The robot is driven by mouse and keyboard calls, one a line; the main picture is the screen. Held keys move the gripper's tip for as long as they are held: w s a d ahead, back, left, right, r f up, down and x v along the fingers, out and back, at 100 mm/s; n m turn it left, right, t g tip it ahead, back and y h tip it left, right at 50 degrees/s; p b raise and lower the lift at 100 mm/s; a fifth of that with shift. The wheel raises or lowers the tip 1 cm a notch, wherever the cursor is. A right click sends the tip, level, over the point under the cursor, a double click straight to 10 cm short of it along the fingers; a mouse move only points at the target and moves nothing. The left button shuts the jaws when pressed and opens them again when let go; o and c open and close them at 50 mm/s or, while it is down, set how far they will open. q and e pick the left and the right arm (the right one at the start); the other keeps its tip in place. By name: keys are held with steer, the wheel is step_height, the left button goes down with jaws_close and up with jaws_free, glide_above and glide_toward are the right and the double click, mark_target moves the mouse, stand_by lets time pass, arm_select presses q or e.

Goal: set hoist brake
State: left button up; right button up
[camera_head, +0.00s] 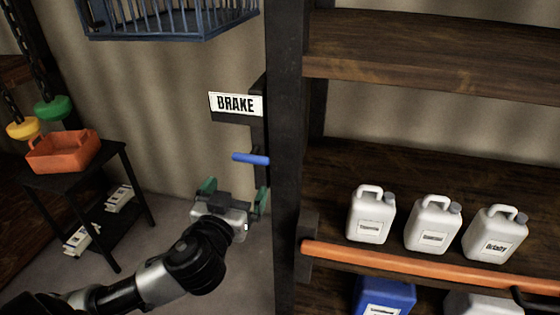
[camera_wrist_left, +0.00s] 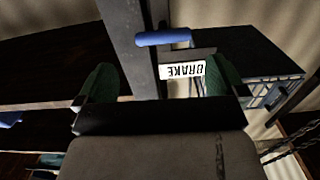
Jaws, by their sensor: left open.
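The brake lever has a blue handle (camera_head: 250,159) that sticks out to the left from a dark post, below a white sign reading BRAKE (camera_head: 236,104). My left gripper (camera_head: 235,188) is open and empty, just below the blue handle and apart from it in the head view. In the left wrist view the blue handle (camera_wrist_left: 163,37) lies ahead of the gap between the green fingers (camera_wrist_left: 155,85), with the sign (camera_wrist_left: 184,70) upside down beside it. My right gripper is not in view.
Right of the post are wooden shelves with white jugs (camera_head: 371,214) behind an orange bar (camera_head: 420,267). A blue cage (camera_head: 165,22) hangs above. At left, a black stand (camera_head: 88,180) holds an orange bin (camera_head: 62,152), near hanging chains.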

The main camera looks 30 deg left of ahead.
mark_target(249, 161)
arm_select(q)
steer(key=w+b, duration=0.1)
steer(key=w+a+b, duration=0.1)
steer(key=b, duration=0.1)
steer(key=w+r+b, duration=0.1)
steer(key=shift+w+a, duration=0.15)
steer(key=shift+w, duration=0.15)
steer(key=p+x, duration=0.1)
steer(key=x, duration=0.4)
steer(key=shift+w+a, duration=0.1)
steer(key=shift+w, duration=0.15)
steer(key=shift+w+a+f, duration=0.1)
steer(key=shift+w+f, duration=0.05)
steer(key=shift+w, duration=0.45)
steer(key=c, duration=0.7)
steer(key=shift+o, duration=0.2)
